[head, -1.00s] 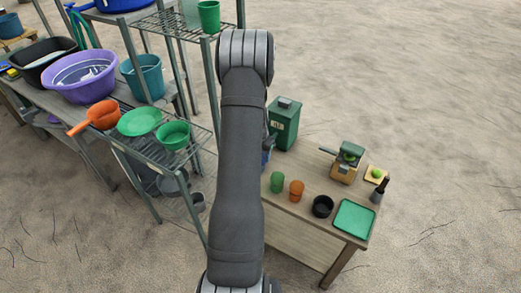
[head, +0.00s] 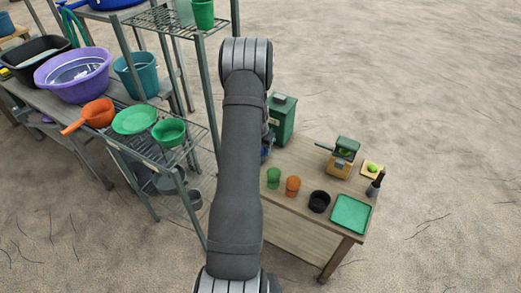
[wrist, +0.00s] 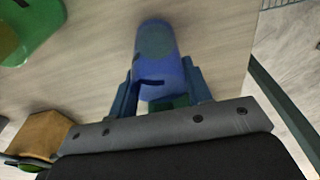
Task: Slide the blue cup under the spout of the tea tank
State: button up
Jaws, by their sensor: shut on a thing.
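The blue cup (wrist: 158,72) is between the fingers of my gripper (wrist: 162,84) in the wrist view, and the gripper is shut on it. In the head view only a blue sliver of the cup (head: 265,153) shows beside my arm, which hides most of the gripper. The green tea tank (head: 282,118), boxy with a dark lid, stands at the back left of the wooden table. Its spout cannot be made out. The cup is near the tank's front left, but the exact gap is hidden.
A green cup (head: 273,178), an orange cup (head: 293,186), a black bowl (head: 319,201) and a green tray (head: 350,213) line the table's front. A wooden block with a green press (head: 342,158) stands right of the tank. A metal shelf (head: 170,150) stands close on the left.

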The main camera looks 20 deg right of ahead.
jog(key=shift+w+d+f, duration=0.3)
jog(key=shift+w+d, duration=0.3)
jog(key=shift+d, duration=0.1)
dwell(0.6)
jog(key=o, duration=1.5)
jog(key=shift+r, duration=0.1)
jog(key=shift+r, duration=4)
jog(key=shift+r, duration=2.5)
